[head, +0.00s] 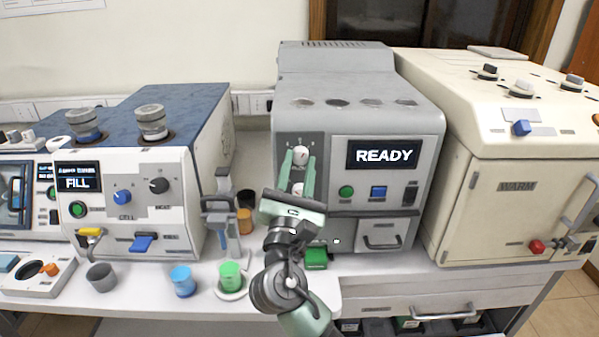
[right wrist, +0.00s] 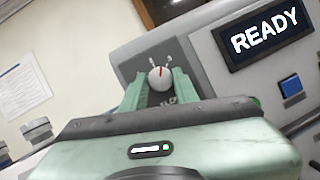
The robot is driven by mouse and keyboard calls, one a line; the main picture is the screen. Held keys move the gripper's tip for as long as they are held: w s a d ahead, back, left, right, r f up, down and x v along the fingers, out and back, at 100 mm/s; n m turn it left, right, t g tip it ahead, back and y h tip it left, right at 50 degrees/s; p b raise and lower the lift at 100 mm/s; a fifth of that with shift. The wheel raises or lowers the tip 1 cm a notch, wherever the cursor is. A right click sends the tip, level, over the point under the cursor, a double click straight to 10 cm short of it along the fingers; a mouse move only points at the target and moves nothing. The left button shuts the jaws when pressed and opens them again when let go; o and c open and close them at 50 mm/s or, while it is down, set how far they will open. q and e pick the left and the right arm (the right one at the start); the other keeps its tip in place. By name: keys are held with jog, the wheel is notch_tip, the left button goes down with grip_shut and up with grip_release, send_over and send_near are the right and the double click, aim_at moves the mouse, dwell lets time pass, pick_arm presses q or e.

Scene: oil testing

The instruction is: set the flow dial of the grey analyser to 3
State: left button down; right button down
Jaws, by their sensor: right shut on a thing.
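The grey analyser (head: 345,115) stands in the middle of the bench, with READY on its dark screen (head: 382,155). On its left panel are two white dials, an upper one (head: 300,153) and a lower one (head: 298,188). My right gripper (head: 301,157) reaches up from below, and its green fingers are shut on the upper dial. The right wrist view shows this dial (right wrist: 160,79) between the fingertips, with a red pointer mark near upright. The numbers around the dial are too small or hidden to read. The lower dial is partly covered by my gripper. My left gripper is not in view.
A green button (head: 346,191) and a blue button (head: 378,192) sit right of the dials. A blue-and-white machine (head: 135,205) stands left, a cream oven (head: 520,190) right. Blue (head: 183,281) and green (head: 230,275) cups stand near the bench's front edge.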

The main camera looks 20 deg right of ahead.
jog(key=m+g+h, duration=0.1)
jog(key=m, duration=0.1)
jog(key=m+g+h+b, duration=0.1)
jog(key=m, duration=0.2)
jog(key=shift+a, duration=0.1)
jog(key=shift+r+m, duration=0.1)
jog(key=shift+m, duration=0.4)
jog(key=c, duration=1.1)
grip_release()
